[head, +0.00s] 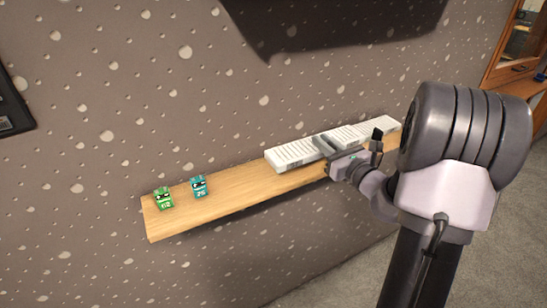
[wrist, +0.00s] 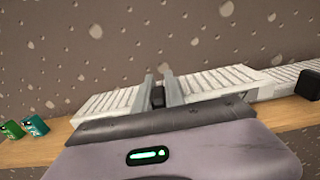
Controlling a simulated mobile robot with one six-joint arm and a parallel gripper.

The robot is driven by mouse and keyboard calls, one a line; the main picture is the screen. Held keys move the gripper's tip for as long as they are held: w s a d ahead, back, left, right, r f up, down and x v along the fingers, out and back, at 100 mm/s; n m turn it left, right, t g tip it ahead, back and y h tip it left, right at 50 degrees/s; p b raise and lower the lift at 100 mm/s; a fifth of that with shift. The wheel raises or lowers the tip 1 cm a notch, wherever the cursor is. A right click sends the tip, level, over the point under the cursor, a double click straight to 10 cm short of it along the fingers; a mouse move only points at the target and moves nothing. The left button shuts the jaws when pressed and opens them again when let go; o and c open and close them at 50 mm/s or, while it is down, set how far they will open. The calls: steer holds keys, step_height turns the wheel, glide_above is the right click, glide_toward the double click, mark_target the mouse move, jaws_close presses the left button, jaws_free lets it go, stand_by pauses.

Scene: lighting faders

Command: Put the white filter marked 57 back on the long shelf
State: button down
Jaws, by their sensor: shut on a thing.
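A long white slatted filter (head: 292,154) is at the middle of the wooden shelf (head: 235,194), its length along the shelf. My gripper (head: 323,146) is in front of it. In the wrist view, the two grey fingers (wrist: 164,90) are shut on a small dark block (wrist: 157,97) at the front of this white filter (wrist: 108,101), which looks like its handle. No number 57 can be read on it. The filter is on or just above the shelf; I cannot tell whether it touches.
A second white slatted piece (head: 387,125) lies on the shelf to the right, close to or touching the first. A green block (head: 163,198) and a teal block (head: 199,186) stand at the shelf's left end. Bare shelf lies between them and the filter. The speckled wall (head: 110,110) is behind.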

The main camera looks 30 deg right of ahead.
mark_target(283, 150)
steer(key=w+a, duration=0.1)
steer(key=a, duration=0.2)
steer(key=w+a+b, duration=0.1)
steer(key=a, duration=0.3)
steer(key=w+a+f, duration=0.1)
steer(key=w+a, duration=0.1)
steer(key=a, duration=0.1)
steer(key=shift+a, duration=0.25)
steer(key=f+b, duration=0.1)
steer(key=f, duration=0.1)
steer(key=f+b, duration=0.1)
steer(key=f, duration=0.1)
steer(key=shift+w+a+b, duration=0.2)
steer(key=shift+a+b, duration=0.1)
steer(key=shift+a, duration=0.05)
steer(key=shift+r, duration=0.25)
steer(key=c, duration=1.5)
jaws_free()
steer(key=shift+f, duration=0.15)
steer(key=shift+o, duration=0.5)
